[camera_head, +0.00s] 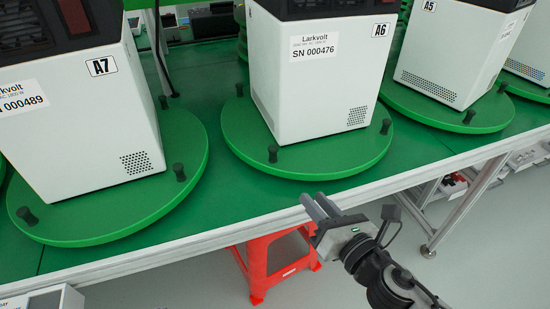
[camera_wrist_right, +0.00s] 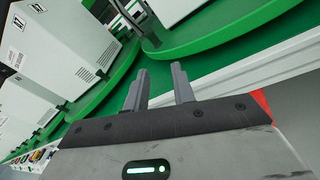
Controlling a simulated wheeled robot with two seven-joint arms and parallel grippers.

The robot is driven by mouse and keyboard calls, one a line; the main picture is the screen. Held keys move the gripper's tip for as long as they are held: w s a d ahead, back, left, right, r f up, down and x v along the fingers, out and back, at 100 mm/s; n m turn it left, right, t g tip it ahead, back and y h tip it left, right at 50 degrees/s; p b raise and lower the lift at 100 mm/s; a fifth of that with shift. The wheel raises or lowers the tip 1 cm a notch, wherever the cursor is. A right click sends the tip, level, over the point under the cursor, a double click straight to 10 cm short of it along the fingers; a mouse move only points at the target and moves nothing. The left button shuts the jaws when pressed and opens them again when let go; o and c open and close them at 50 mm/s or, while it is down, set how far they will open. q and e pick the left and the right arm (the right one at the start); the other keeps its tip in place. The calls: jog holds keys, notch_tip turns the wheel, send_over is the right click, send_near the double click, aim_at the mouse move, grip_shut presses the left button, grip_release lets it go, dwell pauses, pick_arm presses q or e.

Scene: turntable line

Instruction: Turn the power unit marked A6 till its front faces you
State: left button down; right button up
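The power unit marked A6 (camera_head: 318,75) is a tall white box with a dark top, standing on a round green turntable (camera_head: 310,160). The side towards me carries the A6 label, a "Larkvolt SN 000476" sticker and a small vent grid low at the right. Dark pegs (camera_head: 272,153) stand up from the turntable's rim. My right gripper (camera_head: 318,206) is in front of the table's front edge, below and apart from the A6 turntable. In the right wrist view its two fingers (camera_wrist_right: 160,88) stand apart with nothing between them. My left gripper is not in view.
Unit A7 (camera_head: 75,120) stands on its own turntable at the left, unit A5 (camera_head: 450,50) on another at the right. The table's pale front rail (camera_head: 240,231) runs between my gripper and the turntables. A red stool (camera_head: 258,272) stands below the table.

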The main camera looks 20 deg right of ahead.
aim_at(275, 154)
jog(key=w+a+n+p, duration=0.1)
jog(key=w, duration=0.4)
jog(key=w+a+n, duration=0.1)
jog(key=w+n, duration=0.1)
jog(key=w, duration=0.3)
jog(key=w+a+r+n+p, duration=0.1)
jog(key=w+a+n, duration=0.1)
jog(key=w, duration=0.4)
jog(key=shift+t+y+p, duration=0.35)
jog(key=shift+t+y, duration=0.05)
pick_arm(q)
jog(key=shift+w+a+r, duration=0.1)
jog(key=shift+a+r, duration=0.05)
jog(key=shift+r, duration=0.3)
pick_arm(e)
grip_shut()
